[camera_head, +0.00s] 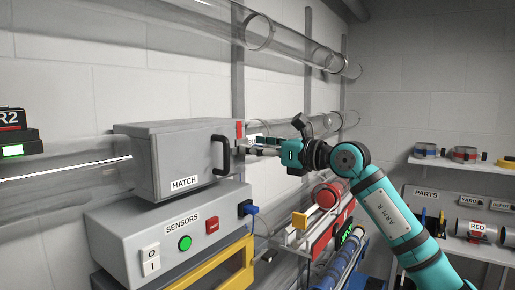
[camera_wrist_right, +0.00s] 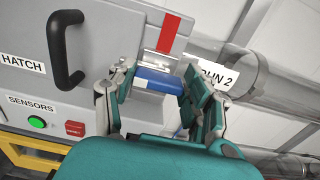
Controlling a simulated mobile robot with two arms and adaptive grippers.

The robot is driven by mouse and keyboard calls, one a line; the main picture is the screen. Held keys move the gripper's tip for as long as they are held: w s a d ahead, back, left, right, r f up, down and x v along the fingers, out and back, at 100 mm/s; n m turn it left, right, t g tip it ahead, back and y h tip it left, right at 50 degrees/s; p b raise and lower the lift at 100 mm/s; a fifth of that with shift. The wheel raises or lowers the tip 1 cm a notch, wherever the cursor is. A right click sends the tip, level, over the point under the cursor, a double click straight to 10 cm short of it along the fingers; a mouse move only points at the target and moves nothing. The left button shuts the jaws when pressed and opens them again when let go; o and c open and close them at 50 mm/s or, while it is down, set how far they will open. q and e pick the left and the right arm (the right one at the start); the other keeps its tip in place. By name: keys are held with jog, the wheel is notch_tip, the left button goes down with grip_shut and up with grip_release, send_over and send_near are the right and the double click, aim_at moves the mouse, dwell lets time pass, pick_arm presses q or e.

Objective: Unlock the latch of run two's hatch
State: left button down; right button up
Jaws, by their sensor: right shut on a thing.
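The grey hatch box (camera_head: 185,160) has a black handle (camera_head: 222,155) on its front; both show in the wrist view, the handle (camera_wrist_right: 66,48) at upper left. A red strip (camera_head: 239,129) marks the box's right edge, and it shows above a metal plate in the wrist view (camera_wrist_right: 168,34). My right gripper (camera_head: 258,147) is at that edge, right of the handle. In the wrist view its fingers (camera_wrist_right: 158,88) are on both sides of a blue block (camera_wrist_right: 158,80), apparently the latch's grip, and shut on it. My left gripper is out of view.
Below the hatch stands a grey SENSORS box (camera_head: 170,230) with a green button, switches and a blue plug (camera_head: 248,208). A yellow frame (camera_head: 215,272) is under it. Clear tubes run along the wall. A "RUN 2" label (camera_wrist_right: 218,76) is beside the gripper. Parts shelves (camera_head: 465,225) stand right.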

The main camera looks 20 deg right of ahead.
jog(key=c, duration=0.3)
jog(key=shift+s+a+f+n+b, duration=0.15)
jog(key=shift+n+b, duration=1.25)
jog(key=shift+n, duration=3.1)
jog(key=shift+a+f+n+b, duration=0.1)
jog(key=shift+n+b, duration=1.25)
jog(key=shift+n, duration=3.15)
jog(key=o, duration=1.2)
